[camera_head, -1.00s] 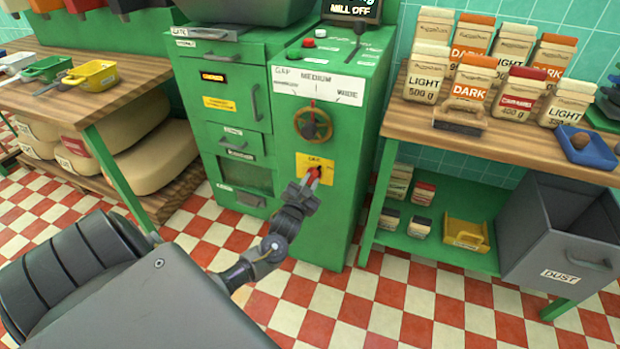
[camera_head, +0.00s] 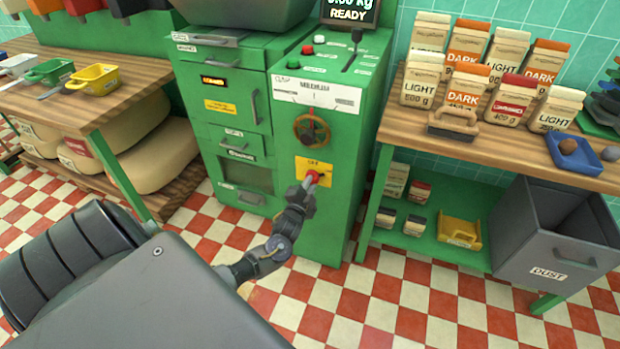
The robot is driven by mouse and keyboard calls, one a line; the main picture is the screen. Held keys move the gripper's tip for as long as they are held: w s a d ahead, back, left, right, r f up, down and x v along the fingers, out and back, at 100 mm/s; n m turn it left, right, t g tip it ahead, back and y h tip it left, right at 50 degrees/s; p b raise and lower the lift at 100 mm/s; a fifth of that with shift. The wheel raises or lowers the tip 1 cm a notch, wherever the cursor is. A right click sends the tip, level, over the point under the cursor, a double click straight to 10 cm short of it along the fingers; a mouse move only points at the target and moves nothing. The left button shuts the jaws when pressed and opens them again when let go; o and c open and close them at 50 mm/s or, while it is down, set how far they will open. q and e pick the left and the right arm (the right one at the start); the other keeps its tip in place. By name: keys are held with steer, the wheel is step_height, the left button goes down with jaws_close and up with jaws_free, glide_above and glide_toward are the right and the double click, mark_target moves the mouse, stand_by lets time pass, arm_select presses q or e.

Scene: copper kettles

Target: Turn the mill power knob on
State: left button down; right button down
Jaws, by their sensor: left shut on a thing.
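The green mill (camera_head: 340,225) stands in the middle of the head view. Its red power knob (camera_head: 313,176) sits on a yellow plate (camera_head: 303,164) low on the front panel, under a brass handwheel (camera_head: 311,131). My left gripper (camera_head: 309,183) is at the knob with its jaws shut on it; the fingers partly cover the knob. The display (camera_head: 349,10) on top of the mill reads "READY". My right gripper is not in view.
A wooden shelf (camera_head: 400,130) with several labelled coffee bags stands to the right, with a grey dust bin (camera_head: 545,235) below. A wooden bench (camera_head: 95,105) with scoops and sacks is at the left. The checkered floor (camera_head: 400,310) in front is clear.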

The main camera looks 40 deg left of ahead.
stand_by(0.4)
arm_select(q)
steer(key=c, duration=1.3)
jaws_free()
steer(key=shift+w, duration=0.1)
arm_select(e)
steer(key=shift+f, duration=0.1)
arm_select(q)
steer(key=p+v, duration=0.1)
steer(key=v, duration=1)
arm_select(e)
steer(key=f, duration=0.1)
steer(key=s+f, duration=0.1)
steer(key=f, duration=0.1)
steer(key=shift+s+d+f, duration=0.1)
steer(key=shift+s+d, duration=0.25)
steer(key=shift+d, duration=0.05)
